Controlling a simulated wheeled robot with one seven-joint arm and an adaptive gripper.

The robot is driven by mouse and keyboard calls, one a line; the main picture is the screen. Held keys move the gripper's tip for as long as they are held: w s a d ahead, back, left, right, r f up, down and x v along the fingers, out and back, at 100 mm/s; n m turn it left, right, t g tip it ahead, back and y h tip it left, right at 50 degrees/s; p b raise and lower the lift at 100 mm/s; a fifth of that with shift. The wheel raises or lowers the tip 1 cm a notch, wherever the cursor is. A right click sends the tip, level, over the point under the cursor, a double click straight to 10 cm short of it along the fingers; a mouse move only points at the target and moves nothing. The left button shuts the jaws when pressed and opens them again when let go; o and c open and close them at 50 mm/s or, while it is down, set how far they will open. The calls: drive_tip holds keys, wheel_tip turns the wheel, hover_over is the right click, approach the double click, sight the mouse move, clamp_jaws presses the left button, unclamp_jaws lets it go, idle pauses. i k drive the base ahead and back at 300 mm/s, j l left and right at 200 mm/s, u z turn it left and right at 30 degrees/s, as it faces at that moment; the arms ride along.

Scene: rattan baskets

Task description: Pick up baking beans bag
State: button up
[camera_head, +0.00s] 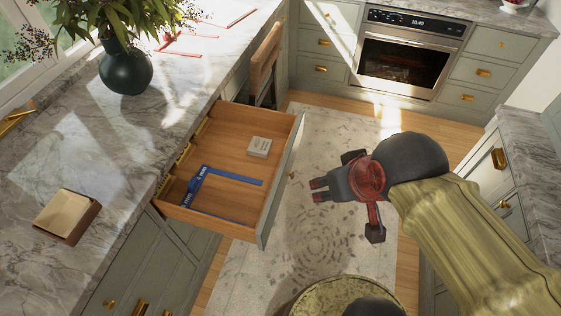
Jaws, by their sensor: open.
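No bag clearly marked as baking beans can be made out. A small pale packet or block (259,147) with faint dark print lies in the open wooden drawer (231,129), toward its far right side. At this size I cannot tell if it is the baking beans bag. My gripper (317,190) is open and empty. In the picture it appears to the right of the drawer, above the patterned floor, with its fingers pointing left toward the drawer. It appears apart from the packet and the drawer front.
A blue caliper-like tool (232,178) lies in the drawer. On the marble counter (115,150) stand a dark vase (125,72) with a plant and a brown box with a beige top (67,214). A wooden chair (265,55) stands beyond the drawer. An oven (408,55) is at the back.

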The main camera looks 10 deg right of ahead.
sight(258, 146)
drive_tip(key=i+l+u, duration=0.8)
drive_tip(key=i+l, duration=0.15)
